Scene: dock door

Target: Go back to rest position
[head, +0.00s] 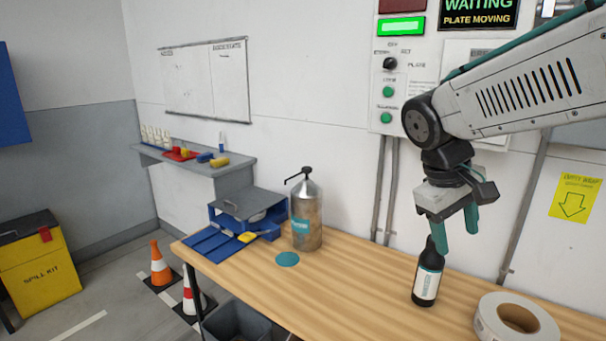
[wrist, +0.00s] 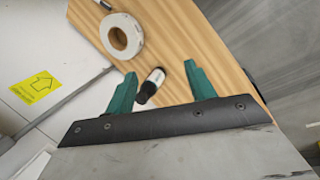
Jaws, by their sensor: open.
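My gripper (head: 457,238) hangs from the arm at the right, above the wooden table, with its green fingers pointing down. In the wrist view my gripper (wrist: 158,80) has its two fingers spread apart. A dark bottle with a white label (head: 427,279) stands upright on the table just below and left of the fingers. In the wrist view the bottle (wrist: 152,84) shows between the fingers, seen from above. I see no object held.
A tape roll (head: 487,323) lies at the table's right. A metal pump dispenser (head: 306,222), a teal disc (head: 287,259) and a blue bin (head: 243,229) are at the left of the table (head: 352,285).

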